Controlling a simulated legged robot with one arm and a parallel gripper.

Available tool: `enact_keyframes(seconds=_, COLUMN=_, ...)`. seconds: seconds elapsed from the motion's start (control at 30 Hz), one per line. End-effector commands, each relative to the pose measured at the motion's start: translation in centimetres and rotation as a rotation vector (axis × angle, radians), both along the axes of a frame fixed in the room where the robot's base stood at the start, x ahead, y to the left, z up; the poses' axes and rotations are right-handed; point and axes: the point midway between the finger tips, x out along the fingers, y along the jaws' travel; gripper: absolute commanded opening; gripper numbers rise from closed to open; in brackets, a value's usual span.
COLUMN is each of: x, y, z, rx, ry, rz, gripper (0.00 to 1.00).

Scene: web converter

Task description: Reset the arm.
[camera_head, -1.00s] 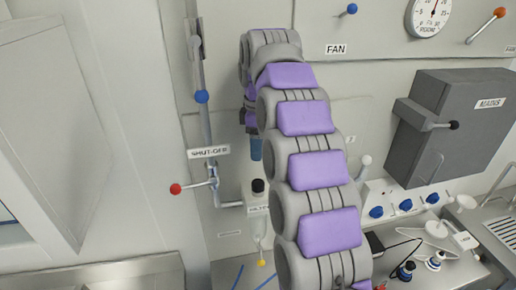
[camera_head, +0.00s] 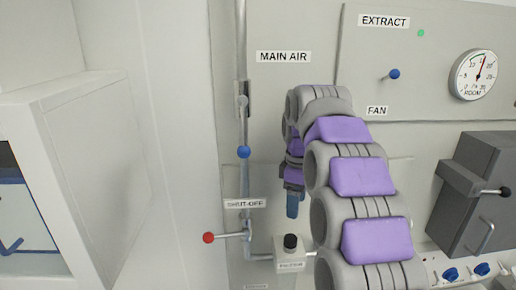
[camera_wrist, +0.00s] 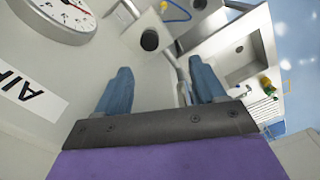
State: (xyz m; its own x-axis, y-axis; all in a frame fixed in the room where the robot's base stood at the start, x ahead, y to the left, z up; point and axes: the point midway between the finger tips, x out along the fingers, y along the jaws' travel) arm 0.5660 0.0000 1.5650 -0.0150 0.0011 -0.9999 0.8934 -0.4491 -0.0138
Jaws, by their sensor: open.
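My arm, grey with purple pads, rises in the middle of the head view and bends down at its far end. My gripper (camera_head: 292,205) hangs there, pointing down in front of the wall panel, with its blue fingers partly hidden from this side. In the wrist view, the two blue fingers (camera_wrist: 163,88) stand wide apart with nothing between them. The gripper is open and empty.
A red-knobbed shut-off lever (camera_head: 209,238) and a box with a black knob (camera_head: 290,242) are near the gripper. A blue knob (camera_head: 243,152) is on the pipe to the left. A grey mains box (camera_head: 470,190) is right. A sink (camera_wrist: 242,60) shows in the wrist view.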

Motion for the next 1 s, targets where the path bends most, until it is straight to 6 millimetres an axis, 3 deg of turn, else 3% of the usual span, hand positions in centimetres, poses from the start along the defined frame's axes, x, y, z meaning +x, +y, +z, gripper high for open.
enact_keyframes(seconds=0.03, x=-1.4, y=0.0, z=-1.8, rx=0.000, ry=0.005, rz=-0.035, gripper=0.69)
enact_keyframes(seconds=0.27, x=-7.8, y=0.2, z=-7.3, rx=-0.007, ry=0.036, rz=-0.236, gripper=0.69)
enact_keyframes(seconds=0.57, x=-17.3, y=0.3, z=-15.9, rx=-0.027, ry=0.071, rz=-0.507, gripper=0.69)
enact_keyframes(seconds=1.0, x=-32.7, y=0.2, z=-31.4, rx=-0.074, ry=0.115, rz=-0.918, gripper=0.69)
